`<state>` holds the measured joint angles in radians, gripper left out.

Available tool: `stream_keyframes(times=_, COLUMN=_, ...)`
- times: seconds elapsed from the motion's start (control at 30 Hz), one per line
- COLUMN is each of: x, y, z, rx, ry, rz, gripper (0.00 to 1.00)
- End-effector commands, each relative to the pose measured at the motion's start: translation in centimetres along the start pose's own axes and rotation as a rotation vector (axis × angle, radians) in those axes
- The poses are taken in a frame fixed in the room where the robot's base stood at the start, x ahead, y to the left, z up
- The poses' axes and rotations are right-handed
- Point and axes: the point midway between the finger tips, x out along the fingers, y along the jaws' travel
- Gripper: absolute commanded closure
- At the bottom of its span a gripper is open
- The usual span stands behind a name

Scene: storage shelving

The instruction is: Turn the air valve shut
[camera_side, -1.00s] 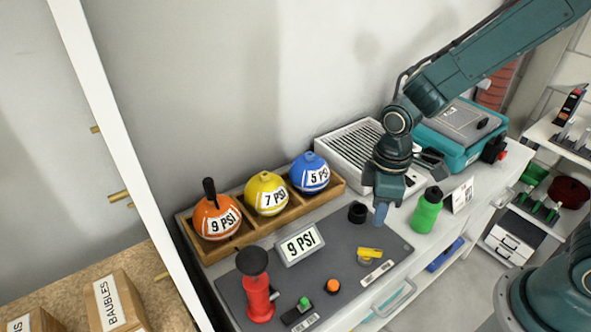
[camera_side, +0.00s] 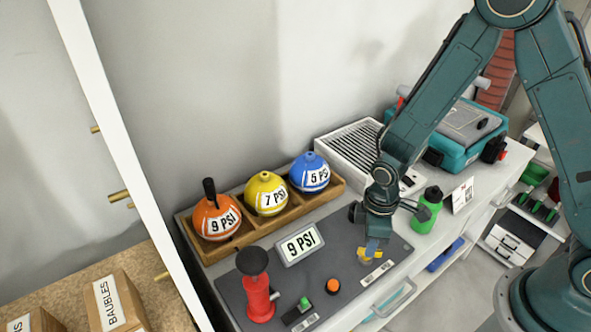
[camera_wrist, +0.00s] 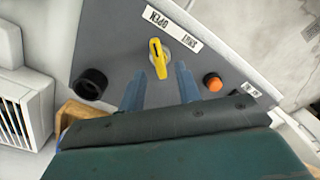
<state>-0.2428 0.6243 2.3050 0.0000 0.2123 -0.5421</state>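The air valve has a yellow lever handle (camera_wrist: 157,58) on a round base on the grey panel. A white label strip reading OPEN and SHUT (camera_wrist: 172,28) lies beside it. In the side view the yellow handle (camera_side: 366,257) is partly hidden by my gripper (camera_side: 374,244), which points down just over it.
An orange button (camera_side: 333,286), a red pump (camera_side: 258,298) and a 9 PSI display (camera_side: 299,244) are on or by the panel. A green bottle (camera_side: 426,210) stands close to my gripper's right. A wooden tray (camera_side: 255,236) holds orange, yellow and blue balls.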

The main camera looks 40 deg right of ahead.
Motion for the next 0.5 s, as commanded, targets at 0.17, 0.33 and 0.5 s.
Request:
stream_keyframes(times=0.17, x=1.6, y=0.0, z=0.0, rx=0.000, ry=-0.002, rz=-0.001, gripper=0.66)
stream_keyframes(times=0.33, x=2.4, y=0.0, z=0.0, rx=0.000, ry=0.000, rz=0.000, gripper=0.66)
stream_keyframes(times=0.5, x=2.6, y=0.0, z=0.0, rx=0.000, ry=0.000, rz=0.000, gripper=0.66)
